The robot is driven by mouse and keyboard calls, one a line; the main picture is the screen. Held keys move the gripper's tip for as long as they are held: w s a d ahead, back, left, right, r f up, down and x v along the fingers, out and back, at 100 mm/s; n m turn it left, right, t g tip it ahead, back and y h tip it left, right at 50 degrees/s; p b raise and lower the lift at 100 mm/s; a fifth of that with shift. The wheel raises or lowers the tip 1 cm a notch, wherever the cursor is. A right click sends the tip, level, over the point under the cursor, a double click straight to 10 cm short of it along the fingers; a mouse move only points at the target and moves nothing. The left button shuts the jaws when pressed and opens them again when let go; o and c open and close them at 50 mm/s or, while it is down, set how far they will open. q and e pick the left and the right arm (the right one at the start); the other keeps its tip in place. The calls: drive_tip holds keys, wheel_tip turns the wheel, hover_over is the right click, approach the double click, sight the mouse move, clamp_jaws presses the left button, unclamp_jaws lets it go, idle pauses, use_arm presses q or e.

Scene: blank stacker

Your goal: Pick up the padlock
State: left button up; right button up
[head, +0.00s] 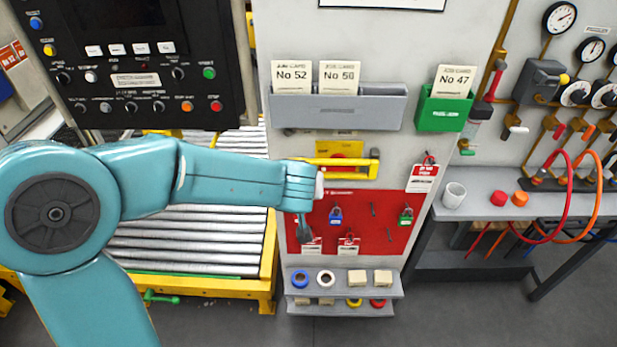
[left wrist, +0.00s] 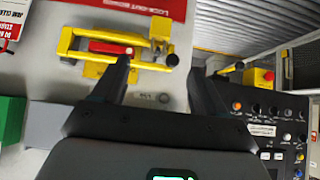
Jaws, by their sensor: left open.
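A blue padlock (head: 336,216) and a green padlock (head: 405,216) hang on the red lockout board (head: 375,228) in the head view. The board's edge shows at the top of the left wrist view (left wrist: 140,5), where no padlock can be made out. My right gripper is out of view.
The yellow handle (head: 345,162) sits above the board. A grey card holder (head: 340,108) and green card holder (head: 443,113) are higher up. A small shelf (head: 345,292) with rings and blocks is below. A workbench (head: 500,183) stands right, a roller conveyor (head: 190,225) left.

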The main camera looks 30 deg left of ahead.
use_arm(q)
drive_tip(key=b+x, duration=0.3)
drive_tip(key=x, duration=1.2)
drive_tip(key=shift+w+d+f, duration=0.1)
drive_tip(key=shift+f, duration=0.3)
drive_tip(key=shift+r, duration=0.1)
drive_tip(key=c, duration=1.1)
